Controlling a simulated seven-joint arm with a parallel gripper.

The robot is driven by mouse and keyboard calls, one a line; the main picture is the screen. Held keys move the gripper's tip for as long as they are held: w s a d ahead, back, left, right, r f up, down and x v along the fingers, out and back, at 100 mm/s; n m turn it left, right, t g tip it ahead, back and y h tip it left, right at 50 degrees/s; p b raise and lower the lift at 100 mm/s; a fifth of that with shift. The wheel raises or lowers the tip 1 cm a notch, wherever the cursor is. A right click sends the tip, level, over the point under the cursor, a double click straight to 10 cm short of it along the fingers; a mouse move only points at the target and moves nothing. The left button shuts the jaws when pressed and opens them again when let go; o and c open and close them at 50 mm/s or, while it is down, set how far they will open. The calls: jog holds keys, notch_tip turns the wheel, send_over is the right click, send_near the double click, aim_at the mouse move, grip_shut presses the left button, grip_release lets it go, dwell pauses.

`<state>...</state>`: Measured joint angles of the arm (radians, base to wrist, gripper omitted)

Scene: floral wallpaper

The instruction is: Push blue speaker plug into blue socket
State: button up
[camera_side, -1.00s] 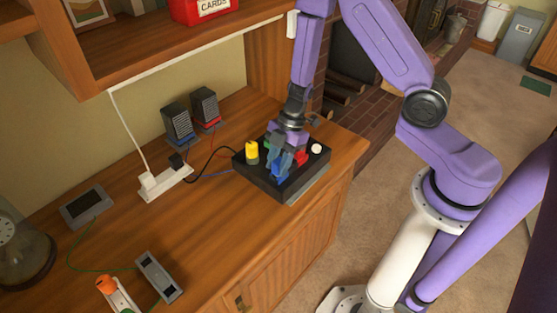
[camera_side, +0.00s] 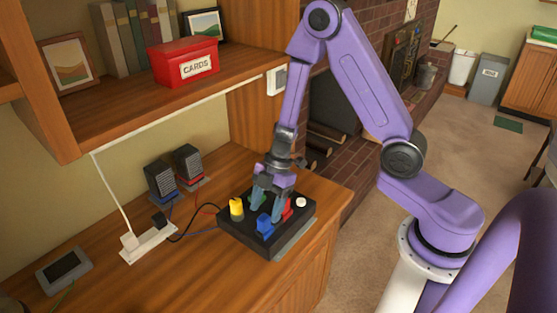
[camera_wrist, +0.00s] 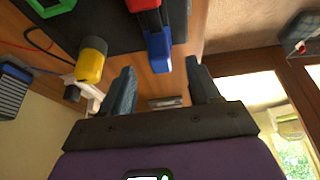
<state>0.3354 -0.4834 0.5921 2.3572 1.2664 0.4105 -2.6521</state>
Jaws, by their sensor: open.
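The black socket box (camera_side: 250,236) sits on the wooden desk. The blue plug (camera_side: 265,225) stands at its front middle; in the wrist view the blue plug (camera_wrist: 158,52) shows just beyond my fingertips. My gripper (camera_side: 268,204) is open and empty, low over the box, with its fingers apart behind the blue plug in the side view. A red plug (camera_side: 288,208) stands beside the right finger, and a green one (camera_side: 260,196) is partly hidden by the left finger. The blue socket is hidden, so I cannot tell how deep the blue plug sits.
A yellow plug (camera_side: 236,209) and a white knob (camera_side: 301,202) stand on the box. Two speakers (camera_side: 160,180) stand behind it. Cables run to a white power strip (camera_side: 148,243). A shelf with a red card box (camera_side: 184,61) overhangs the desk. The desk front is clear.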

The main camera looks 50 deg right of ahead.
jog(key=v, duration=1.3)
jog(key=shift+r, duration=0.25)
jog(key=shift+d, duration=0.1)
jog(key=s+a+r+m+h, duration=0.1)
jog(key=s+r+m+h, duration=0.1)
jog(key=s, duration=0.9)
jog(key=s+a+r+m+h, duration=0.2)
jog(key=s+m, duration=0.1)
jog(key=s, duration=0.8)
jog(key=shift+a, duration=0.25)
jog(key=shift+s+r, duration=0.1)
dwell(0.9)
